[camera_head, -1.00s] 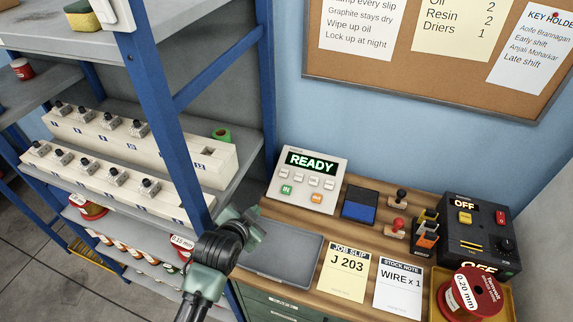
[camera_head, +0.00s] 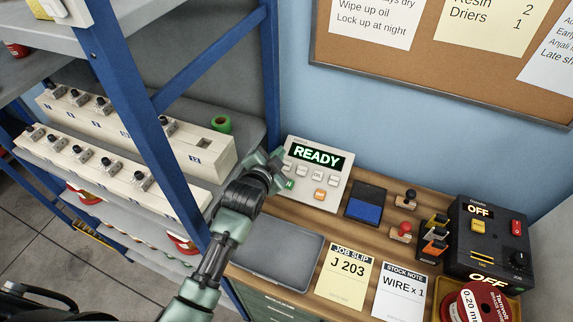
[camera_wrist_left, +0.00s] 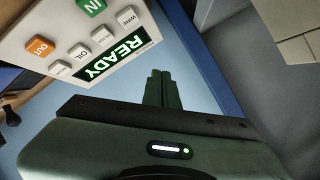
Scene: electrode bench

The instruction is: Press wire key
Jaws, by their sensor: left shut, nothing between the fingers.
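The key panel (camera_head: 322,196) stands on the bench against the wall, with a lit READY display (camera_head: 316,155), a row of pale keys, a green IN key and an orange OUT key (camera_head: 320,194). In the left wrist view, the WIRE key (camera_wrist_left: 128,17) shows at the end of the row nearest the fingers, beside the IN key (camera_wrist_left: 92,6). My left gripper (camera_head: 272,158) is shut and empty at the panel's left edge. It also shows in the left wrist view (camera_wrist_left: 158,88), apart from the WIRE key. My right gripper is not in view.
The blue shelf post (camera_head: 270,80) stands close behind my left gripper. A grey tray (camera_head: 270,258), a blue ink pad (camera_head: 364,209), stamps, a job slip (camera_head: 344,277), a stock note (camera_head: 402,293) and a black control box (camera_head: 488,240) share the bench.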

